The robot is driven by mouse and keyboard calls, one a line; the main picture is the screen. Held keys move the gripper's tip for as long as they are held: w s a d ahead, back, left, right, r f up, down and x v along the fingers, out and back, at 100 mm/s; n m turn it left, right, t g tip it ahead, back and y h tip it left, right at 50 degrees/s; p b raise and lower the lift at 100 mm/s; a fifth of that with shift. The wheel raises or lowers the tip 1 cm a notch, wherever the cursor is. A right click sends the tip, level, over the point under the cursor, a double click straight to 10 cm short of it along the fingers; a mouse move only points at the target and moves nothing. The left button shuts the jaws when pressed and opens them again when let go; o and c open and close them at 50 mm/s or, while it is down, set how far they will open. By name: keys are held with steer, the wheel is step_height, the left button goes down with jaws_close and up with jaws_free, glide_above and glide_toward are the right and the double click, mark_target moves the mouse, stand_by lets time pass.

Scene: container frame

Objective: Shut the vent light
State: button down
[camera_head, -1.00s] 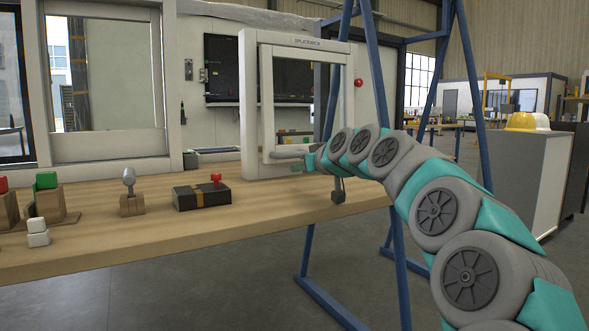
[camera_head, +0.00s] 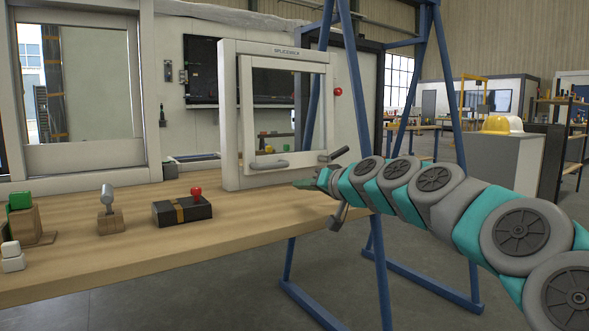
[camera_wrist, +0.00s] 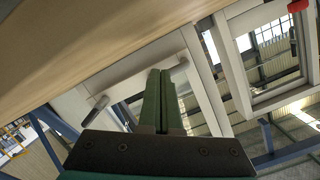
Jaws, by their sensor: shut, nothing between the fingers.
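The vent light's glazed sash (camera_head: 246,120) sits in a white upright frame (camera_head: 228,110) at the back right of the bench. A grey lever handle (camera_head: 268,163) is on its lower rail. How far the sash stands ajar is hard to tell. In the wrist view, the green fingers (camera_wrist: 162,75) lie together. White frame members (camera_wrist: 190,60) and a grey lever (camera_wrist: 97,108) show beyond them.
On the wooden bench (camera_head: 120,255) stand a black box with a red knob (camera_head: 183,210), a grey lever on a wooden block (camera_head: 108,212), and green and white blocks at left. Blue steel legs (camera_head: 385,150) rise behind my arm. The bench's front middle is clear.

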steer(key=w+d+m+p, duration=0.1)
steer(key=d+m, duration=0.1)
steer(key=m, duration=0.2)
steer(key=w+d+m+t+p, duration=0.1)
steer(key=w+d+m, duration=0.1)
steer(key=m, duration=0.1)
steer(key=w+d+r+m+p, duration=0.1)
steer(key=d+m, duration=0.1)
steer(key=m, duration=0.2)
steer(key=shift+w+r+m+t+p, duration=0.1)
steer(key=shift+w+m+t+p, duration=0.2)
steer(key=shift+t, duration=0.1)
steer(key=shift+w, duration=0.15)
glide_toward(289, 168)
steer(key=x, duration=0.3)
steer(key=shift+w+a+f+p, duration=0.1)
steer(key=shift+w+f+p, duration=0.15)
steer(key=shift+w+p, duration=0.1)
steer(key=shift+x, duration=1.55)
steer(key=shift+w+a+f+y+b, duration=0.25)
steer(key=shift+w+f+y+b, duration=0.05)
steer(key=shift+w+b, duration=0.3)
steer(key=shift+w+a+t+b, duration=0.2)
steer(key=shift+w+t+b, duration=0.2)
steer(key=shift+b, duration=0.3)
steer(key=shift+s+r, duration=0.1)
steer(key=shift+r, duration=0.25)
steer(key=shift+a, duration=0.1)
